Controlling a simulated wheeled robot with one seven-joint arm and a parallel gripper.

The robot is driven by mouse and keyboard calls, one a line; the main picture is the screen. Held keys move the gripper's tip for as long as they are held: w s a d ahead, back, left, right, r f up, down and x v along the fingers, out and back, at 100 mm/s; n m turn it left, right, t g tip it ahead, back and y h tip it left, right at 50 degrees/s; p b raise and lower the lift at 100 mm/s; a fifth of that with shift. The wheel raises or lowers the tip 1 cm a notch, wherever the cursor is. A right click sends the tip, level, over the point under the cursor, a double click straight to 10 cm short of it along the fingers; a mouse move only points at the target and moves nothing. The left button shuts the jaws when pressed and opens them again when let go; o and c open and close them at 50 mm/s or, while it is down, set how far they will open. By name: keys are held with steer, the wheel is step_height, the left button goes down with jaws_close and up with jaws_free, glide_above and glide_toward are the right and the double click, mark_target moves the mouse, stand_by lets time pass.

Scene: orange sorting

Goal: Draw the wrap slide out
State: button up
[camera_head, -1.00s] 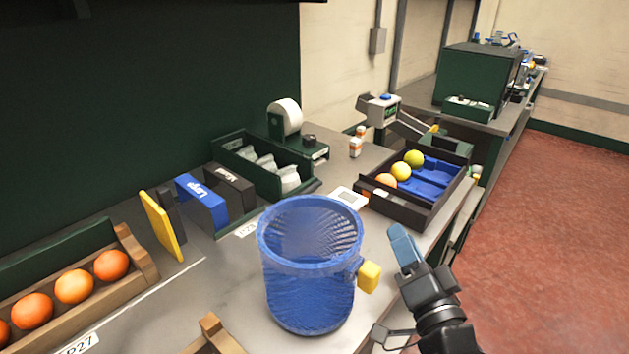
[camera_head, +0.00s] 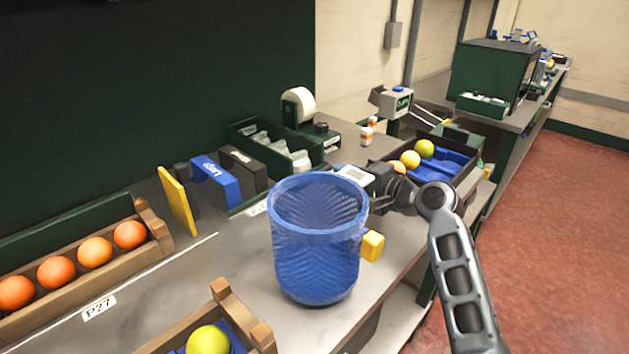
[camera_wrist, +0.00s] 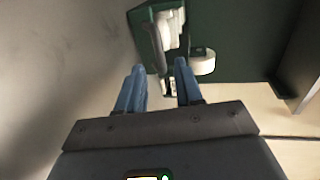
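No part in view is clearly marked as the wrap slide. A green open tray (camera_head: 300,168) with several pale wrapped packets (camera_head: 262,141) stands at the back of the bench, beside a green stand with a white roll (camera_head: 299,106). My gripper (camera_wrist: 158,78) has its two blue fingers apart, with nothing held between them. In the wrist view a green holder with white contents (camera_wrist: 168,28) lies beyond the fingertips, and a white roll (camera_wrist: 201,62) beyond the right finger. In the head view my wrist is behind the blue basket; the fingers are mostly hidden.
The tall blue basket (camera_head: 316,255), with a yellow block (camera_head: 373,245) at its side, stands in front of my wrist. A dark-edged tray with blue inserts (camera_head: 445,160) holds yellow and orange fruit at right. Wooden racks (camera_head: 150,225) hold fruit at left.

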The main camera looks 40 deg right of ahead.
steer(key=shift+w+a+f+y, duration=0.1)
steer(key=shift+w+a+y, duration=0.15)
steer(key=shift+w, duration=0.4)
steer(key=x, duration=0.6)
steer(key=shift+w+d+f+p, duration=0.1)
steer(key=shift+w+f+p, duration=0.05)
steer(key=shift+w+p, duration=0.15)
jaws_close()
